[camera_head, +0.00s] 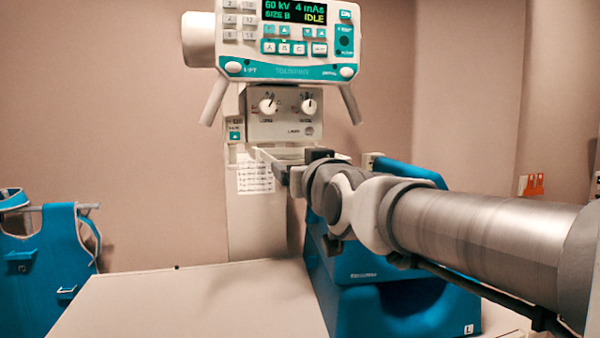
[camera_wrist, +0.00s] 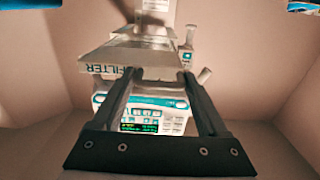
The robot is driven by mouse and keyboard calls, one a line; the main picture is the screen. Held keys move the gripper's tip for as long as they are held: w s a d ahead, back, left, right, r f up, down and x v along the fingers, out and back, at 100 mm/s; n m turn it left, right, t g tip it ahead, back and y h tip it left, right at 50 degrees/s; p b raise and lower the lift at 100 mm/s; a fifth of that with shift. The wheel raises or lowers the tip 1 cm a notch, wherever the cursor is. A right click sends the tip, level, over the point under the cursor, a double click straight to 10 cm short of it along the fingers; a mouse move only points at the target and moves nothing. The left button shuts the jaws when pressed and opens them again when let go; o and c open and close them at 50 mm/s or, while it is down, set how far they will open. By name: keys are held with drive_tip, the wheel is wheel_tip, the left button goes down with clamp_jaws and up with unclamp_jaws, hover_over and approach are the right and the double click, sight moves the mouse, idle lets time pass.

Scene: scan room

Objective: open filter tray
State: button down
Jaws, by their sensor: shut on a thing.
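The filter tray (camera_wrist: 142,58) is a pale, flat piece marked FILTER in the wrist view. It sticks out from under the X-ray head, and part of it also shows in the head view (camera_head: 264,156) below the collimator box. My gripper (camera_wrist: 157,76) reaches it with two dark fingers and is shut on the tray's near end. In the head view my gripper (camera_head: 280,172) is at the tray's front, partly hidden by my own wrist. The exact contact between the fingers and the tray is hard to make out.
The control panel (camera_head: 290,40) with a lit display is above the collimator box (camera_head: 285,125) and its two knobs. A pale table (camera_head: 190,305) lies below. A blue device (camera_head: 375,290) stands under my arm. Blue aprons (camera_head: 50,250) hang at left.

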drive_tip(key=shift+s+d, duration=0.2)
drive_tip(key=shift+d, duration=0.05)
drive_tip(key=shift+c, duration=0.6)
unclamp_jaws()
drive_tip(key=shift+s, duration=0.1)
drive_tip(key=v, duration=1.7)
drive_tip(key=shift+b, duration=0.45)
drive_tip(key=shift+s+r, duration=0.1)
